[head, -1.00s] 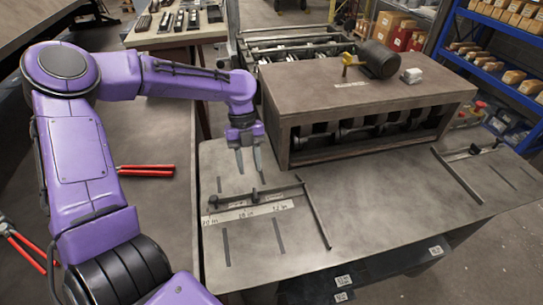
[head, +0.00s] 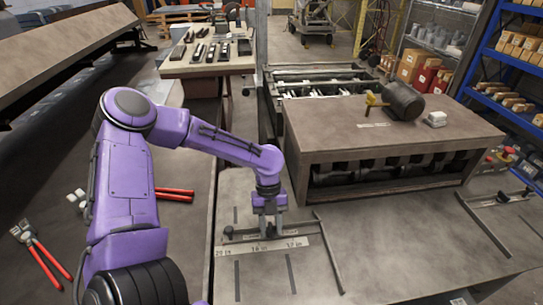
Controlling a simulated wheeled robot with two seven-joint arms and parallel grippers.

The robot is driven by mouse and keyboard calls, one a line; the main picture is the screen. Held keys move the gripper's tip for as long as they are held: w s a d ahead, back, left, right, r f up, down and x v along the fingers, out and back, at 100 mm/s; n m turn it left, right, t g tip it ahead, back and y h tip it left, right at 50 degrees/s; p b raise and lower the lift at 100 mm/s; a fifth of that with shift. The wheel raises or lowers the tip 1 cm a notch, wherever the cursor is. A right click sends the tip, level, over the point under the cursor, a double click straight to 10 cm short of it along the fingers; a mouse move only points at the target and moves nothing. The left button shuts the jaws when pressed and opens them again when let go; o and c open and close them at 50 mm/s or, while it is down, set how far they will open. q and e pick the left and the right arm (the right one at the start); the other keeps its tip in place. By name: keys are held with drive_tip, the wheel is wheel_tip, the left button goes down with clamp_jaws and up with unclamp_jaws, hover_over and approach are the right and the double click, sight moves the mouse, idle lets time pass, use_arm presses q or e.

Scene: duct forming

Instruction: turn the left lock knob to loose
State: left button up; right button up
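The left stop gauge lies on the flat metal table, with a dark rail (head: 296,228), a pale printed scale strip (head: 290,244) and a long bar (head: 328,252) on its right. The small dark left lock knob (head: 270,231) sits on the rail. My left gripper (head: 270,234) points down over the rail. Its two fingers stand apart, one on each side of the knob; whether they touch it is too small to tell. The fingers partly hide the knob. My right gripper is out of view.
A brown box-shaped machine (head: 395,138) with a dark motor (head: 404,101) and yellow lever stands behind the gauge. A second gauge (head: 497,200) lies at the right. Red-handled pliers (head: 174,191) and snips (head: 45,262) lie on the left bench. The table's middle is clear.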

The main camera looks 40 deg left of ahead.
use_arm(q)
clamp_jaws()
drive_tip(key=shift+d, duration=0.15)
drive_tip(key=shift+r+n+h+p, duration=0.2)
drive_tip(key=shift+n+h+p, duration=0.1)
drive_tip(key=shift+n+p, duration=0.45)
drive_tip(key=shift+n+t+p, duration=0.6)
drive_tip(key=shift+n+p, duration=0.35)
drive_tip(key=shift+n, duration=0.1)
drive_tip(key=shift+f+n+t+p, duration=0.1)
drive_tip(key=shift+n+t+p, duration=0.2)
drive_tip(key=shift+n, duration=0.4)
drive_tip(key=shift+f+n+t, duration=0.1)
drive_tip(key=shift+n+t, duration=0.3)
drive_tip(key=shift+n, duration=0.8)
